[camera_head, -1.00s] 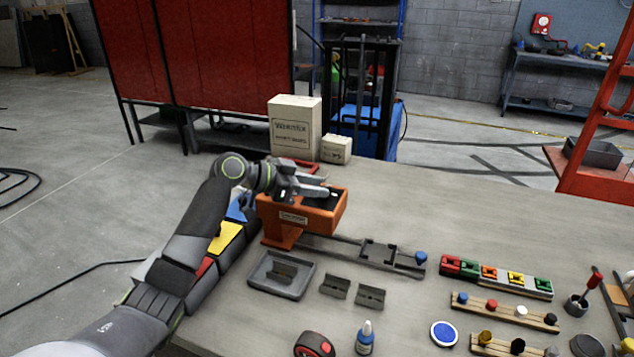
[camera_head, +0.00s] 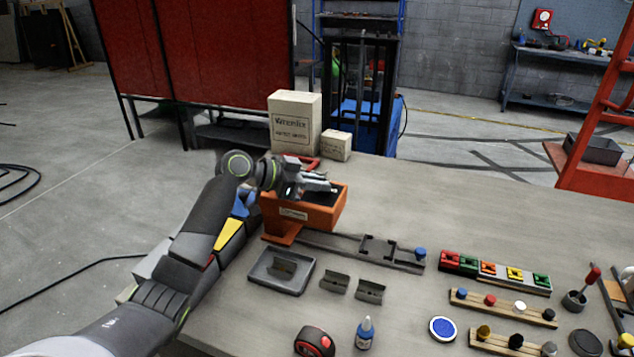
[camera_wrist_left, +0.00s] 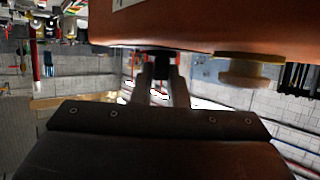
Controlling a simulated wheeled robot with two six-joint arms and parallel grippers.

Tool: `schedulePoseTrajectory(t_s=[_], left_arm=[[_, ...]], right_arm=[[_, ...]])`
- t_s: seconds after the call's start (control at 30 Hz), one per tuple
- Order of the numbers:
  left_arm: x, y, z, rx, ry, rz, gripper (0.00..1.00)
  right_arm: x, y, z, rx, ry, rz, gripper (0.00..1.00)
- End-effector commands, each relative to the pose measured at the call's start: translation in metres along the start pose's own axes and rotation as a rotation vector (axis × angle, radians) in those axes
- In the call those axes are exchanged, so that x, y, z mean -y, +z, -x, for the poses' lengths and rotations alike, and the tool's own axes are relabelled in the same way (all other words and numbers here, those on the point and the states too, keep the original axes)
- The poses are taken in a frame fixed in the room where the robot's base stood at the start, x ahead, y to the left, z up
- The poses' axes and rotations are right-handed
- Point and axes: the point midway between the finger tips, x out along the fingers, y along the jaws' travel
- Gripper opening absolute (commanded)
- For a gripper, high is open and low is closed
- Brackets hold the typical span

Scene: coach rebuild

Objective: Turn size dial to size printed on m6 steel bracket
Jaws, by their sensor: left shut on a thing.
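The orange machine (camera_head: 300,214) stands at the table's left edge with a small label on its front. My left gripper (camera_head: 328,187) is at its top; in the left wrist view its fingers (camera_wrist_left: 162,72) close on a small dark part under the orange body (camera_wrist_left: 200,28), apparently the size dial, mostly hidden. No dial marks are readable. A grey steel bracket (camera_head: 281,267) lies in a dark tray (camera_head: 298,283) in front of the machine. Two more grey brackets, one here (camera_head: 335,282) and one here (camera_head: 370,290), lie to its right. Their printing is too small to read. My right gripper is not in view.
A rail with a blue knob (camera_head: 420,252) runs right from the machine. A coloured block row (camera_head: 495,272) and peg racks (camera_head: 503,309) lie at right. A glue bottle (camera_head: 365,333) and tape measure (camera_head: 314,342) are at the front. The table's back right is clear.

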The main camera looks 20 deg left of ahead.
Motion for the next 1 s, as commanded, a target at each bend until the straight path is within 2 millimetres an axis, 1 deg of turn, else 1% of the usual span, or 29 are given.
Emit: schedulePoseTrajectory(t_s=[0.17, 0.37, 0.8, 1.0], left_arm=[[-0.002, -0.002, 0.001, -0.001, -0.054, 0.023, 0.0], [-0.005, -0.005, 0.001, -0.003, -0.178, 0.074, 0.0], [-0.01, -0.007, -0.001, -0.002, -0.514, 0.219, 0.0], [-0.011, -0.007, -0.002, -0.002, -0.635, 0.268, 0.0]], right_arm=[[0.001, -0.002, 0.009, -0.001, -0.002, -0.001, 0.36], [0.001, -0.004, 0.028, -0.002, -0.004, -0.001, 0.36], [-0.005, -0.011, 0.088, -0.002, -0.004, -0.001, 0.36], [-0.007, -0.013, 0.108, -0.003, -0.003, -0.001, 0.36]])
